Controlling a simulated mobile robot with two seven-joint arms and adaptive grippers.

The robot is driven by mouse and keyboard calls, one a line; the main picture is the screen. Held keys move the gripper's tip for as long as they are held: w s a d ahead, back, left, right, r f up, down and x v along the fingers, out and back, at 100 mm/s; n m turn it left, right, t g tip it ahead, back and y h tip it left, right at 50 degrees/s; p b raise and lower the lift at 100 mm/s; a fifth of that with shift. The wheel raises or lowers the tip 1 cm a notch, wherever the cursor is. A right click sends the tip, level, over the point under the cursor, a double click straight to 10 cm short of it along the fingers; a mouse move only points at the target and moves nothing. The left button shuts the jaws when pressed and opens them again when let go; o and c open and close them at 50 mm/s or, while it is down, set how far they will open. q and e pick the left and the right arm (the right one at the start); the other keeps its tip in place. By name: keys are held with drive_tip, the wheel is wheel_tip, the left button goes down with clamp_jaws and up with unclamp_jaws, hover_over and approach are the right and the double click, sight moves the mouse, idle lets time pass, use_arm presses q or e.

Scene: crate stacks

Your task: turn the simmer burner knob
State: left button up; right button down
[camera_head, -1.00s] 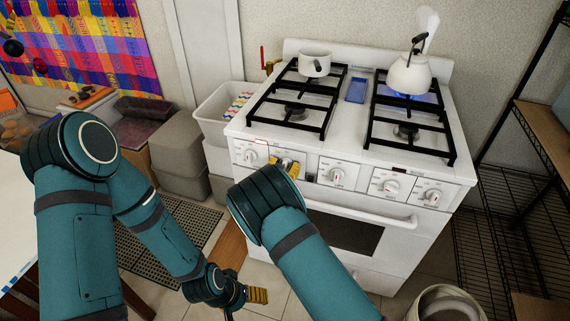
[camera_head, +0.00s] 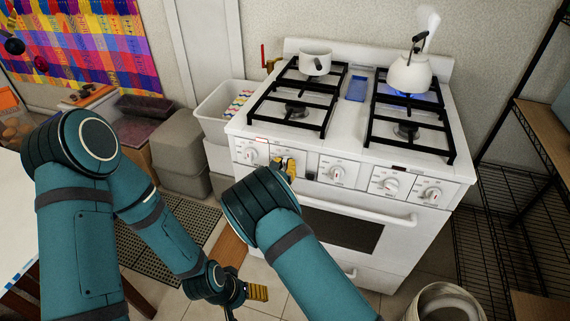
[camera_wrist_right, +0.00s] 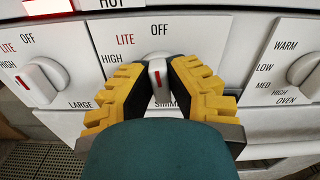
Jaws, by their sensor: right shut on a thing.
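The simmer burner knob (camera_wrist_right: 158,82) is white with a red mark and stands about upright in the right wrist view. "OFF" and "LITE" are printed above it; the word below is partly covered and starts "SIMM". My right gripper (camera_wrist_right: 160,72) has its yellow-and-black fingers shut on the knob from both sides. In the head view the right gripper (camera_head: 285,166) is at the stove's front panel, second knob from the left, and hides that knob. My left gripper (camera_head: 257,292) hangs low in front of the stove, away from the knobs; its finger gap is unclear.
The white stove (camera_head: 365,215) carries a pot (camera_head: 315,62) and a kettle (camera_head: 409,75) over a blue flame. Other knobs flank the held one, including a left knob (camera_wrist_right: 40,80) and an oven knob (camera_wrist_right: 305,70). A wire rack (camera_head: 505,205) stands right, bins left.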

drive_tip(key=n, duration=0.1)
drive_tip(key=n+p, duration=0.1)
drive_tip(key=n, duration=0.3)
drive_tip(key=shift+w+r, duration=0.15)
drive_tip(key=shift+r, duration=0.1)
drive_tip(key=shift+n, duration=0.3)
drive_tip(key=c, duration=0.9)
unclamp_jaws()
drive_tip(key=shift+c, duration=0.2)
drive_tip(key=shift+w+f, duration=0.1)
drive_tip(key=shift+f, duration=0.05)
drive_tip(key=v, duration=1.2)
